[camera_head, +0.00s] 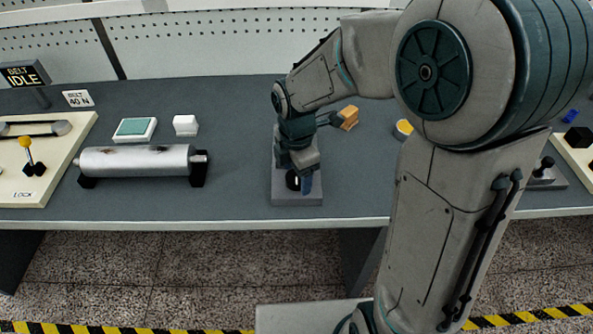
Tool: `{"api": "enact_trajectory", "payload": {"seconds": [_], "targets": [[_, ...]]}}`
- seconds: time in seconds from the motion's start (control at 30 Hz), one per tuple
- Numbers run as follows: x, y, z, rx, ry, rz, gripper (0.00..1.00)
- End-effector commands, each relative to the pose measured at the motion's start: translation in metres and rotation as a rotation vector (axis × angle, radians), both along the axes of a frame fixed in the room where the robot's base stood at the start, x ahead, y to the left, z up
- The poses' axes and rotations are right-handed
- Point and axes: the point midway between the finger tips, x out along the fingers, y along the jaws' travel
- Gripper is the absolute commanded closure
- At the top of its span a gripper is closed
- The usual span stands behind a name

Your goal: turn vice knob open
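A black knob (292,181) sits on a grey block-like base (296,201) near the table's front edge, in the middle of the head view. My gripper (302,180) points down right over this base. A blue fingertip shows just right of the knob. My wrist and hand hide the upper part of the base and much of the knob. I cannot tell whether the fingers touch the knob, or how far apart they are.
The dark table (232,165) is clear left of the base. A metal roller (135,161) lies on black supports further left. An orange block (348,118) and a yellow round thing (404,129) lie behind.

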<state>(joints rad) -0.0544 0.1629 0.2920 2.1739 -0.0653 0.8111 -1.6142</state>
Motion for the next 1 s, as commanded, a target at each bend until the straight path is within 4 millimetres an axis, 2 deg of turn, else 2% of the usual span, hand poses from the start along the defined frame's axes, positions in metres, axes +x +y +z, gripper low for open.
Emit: {"api": "enact_trajectory", "payload": {"seconds": [0.13, 0.23, 0.37, 0.7, 0.83, 1.0], "targets": [[0.000, 0.000, 0.002, 0.000, 0.000, -0.001, 0.32], [0.000, 0.000, 0.012, 0.000, -0.001, -0.002, 0.32], [0.001, 0.000, 0.036, 0.001, -0.005, -0.002, 0.32], [0.000, 0.000, 0.111, 0.001, -0.004, 0.000, 0.32], [0.000, 0.000, 0.128, 0.000, -0.002, 0.000, 0.32], [0.000, 0.000, 0.138, 0.000, 0.000, 0.000, 0.32]]}}
